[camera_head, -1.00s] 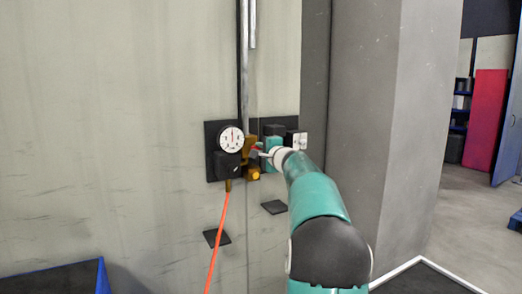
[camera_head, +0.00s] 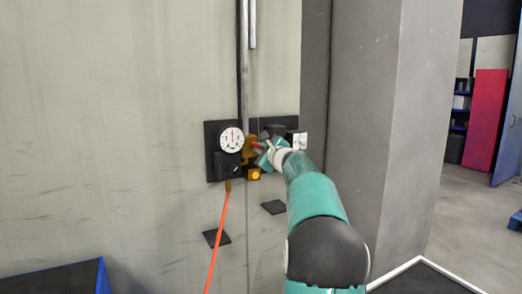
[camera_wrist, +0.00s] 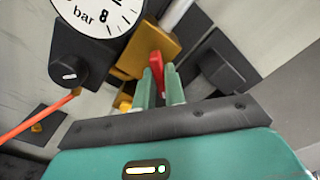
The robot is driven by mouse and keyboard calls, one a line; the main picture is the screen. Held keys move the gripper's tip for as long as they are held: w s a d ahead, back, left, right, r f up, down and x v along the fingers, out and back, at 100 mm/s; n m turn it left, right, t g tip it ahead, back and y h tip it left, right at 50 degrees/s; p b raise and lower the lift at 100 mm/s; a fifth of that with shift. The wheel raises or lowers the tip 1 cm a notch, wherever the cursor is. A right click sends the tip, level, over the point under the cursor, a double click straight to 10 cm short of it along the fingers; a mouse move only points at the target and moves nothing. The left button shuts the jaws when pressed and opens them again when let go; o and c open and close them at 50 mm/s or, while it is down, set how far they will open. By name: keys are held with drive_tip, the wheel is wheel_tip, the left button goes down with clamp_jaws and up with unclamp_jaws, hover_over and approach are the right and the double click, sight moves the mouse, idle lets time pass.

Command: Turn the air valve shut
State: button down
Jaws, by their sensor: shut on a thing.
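The air valve has a brass body (camera_wrist: 150,48) with a small red handle (camera_wrist: 157,70), close in front of my wrist camera. My gripper (camera_wrist: 160,90) has its two green fingers on either side of the red handle and is shut on it. In the head view, my gripper (camera_head: 262,155) is tilted at the valve, just right of the gauge. The red handle (camera_head: 257,146) shows there only as a small patch, and the fingers and wrist partly hide the valve.
A round pressure gauge (camera_head: 231,139) sits left of the valve above a black regulator block (camera_head: 227,164). An orange hose (camera_head: 217,240) hangs below. A metal pipe (camera_head: 248,70) rises above the valve. A white fitting (camera_head: 298,141) is close on the right. A grey pillar (camera_head: 370,120) stands beyond.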

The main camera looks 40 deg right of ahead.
drive_tip(key=m, duration=0.5)
drive_tip(key=shift+m, duration=2.5)
drive_tip(key=c, duration=1.5)
unclamp_jaws()
drive_tip(key=shift+o, duration=0.2)
drive_tip(key=shift+s, duration=0.1)
drive_tip(key=v, duration=1.3)
drive_tip(key=shift+s, duration=0.3)
drive_tip(key=shift+a, duration=0.1)
